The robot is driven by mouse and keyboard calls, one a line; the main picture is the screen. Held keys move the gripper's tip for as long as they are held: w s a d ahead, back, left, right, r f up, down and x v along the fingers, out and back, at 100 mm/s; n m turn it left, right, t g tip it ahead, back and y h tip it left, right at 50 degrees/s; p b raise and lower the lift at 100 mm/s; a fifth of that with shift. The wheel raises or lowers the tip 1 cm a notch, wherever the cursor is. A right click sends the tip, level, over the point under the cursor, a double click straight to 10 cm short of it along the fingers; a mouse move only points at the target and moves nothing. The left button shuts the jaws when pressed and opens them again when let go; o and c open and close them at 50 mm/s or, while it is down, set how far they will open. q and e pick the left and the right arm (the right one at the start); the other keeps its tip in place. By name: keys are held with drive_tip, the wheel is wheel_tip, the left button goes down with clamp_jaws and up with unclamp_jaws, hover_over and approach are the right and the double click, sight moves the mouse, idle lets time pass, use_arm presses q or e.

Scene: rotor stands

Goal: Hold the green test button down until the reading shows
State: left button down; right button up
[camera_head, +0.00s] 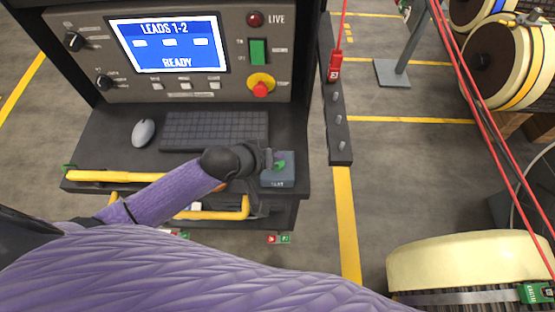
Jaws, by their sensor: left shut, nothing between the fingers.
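The green test button (280,165) sits on a small dark box (279,183) marked TEST, at the right front corner of the console desk. My left gripper (268,163) is shut and empty, with its fingertips at the left edge of the button. I cannot tell whether it touches or presses the button. The screen (168,45) on the console reads "LEADS 1-2" and "READY", with three pale blank boxes between the lines. My right gripper is not in view.
A keyboard (213,131) and a mouse (143,132) lie on the desk. A red stop knob (261,90) and a LIVE lamp (255,19) are on the panel. A red lead clip (335,68) stands on the side rail. Yellow handles (120,176) run along the desk front.

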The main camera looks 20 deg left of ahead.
use_arm(q)
drive_tip(key=shift+f, duration=0.45)
drive_tip(key=shift+f+b, duration=0.3)
drive_tip(key=shift+f, duration=0.05)
idle(1.4)
idle(1.7)
drive_tip(key=shift+r+p, duration=0.8)
drive_tip(key=shift+p, duration=0.2)
wheel_tip(320, 180, up, 5)
drive_tip(key=p, duration=0.5)
drive_tip(key=shift+r+p, duration=0.1)
drive_tip(key=shift+p, duration=0.2)
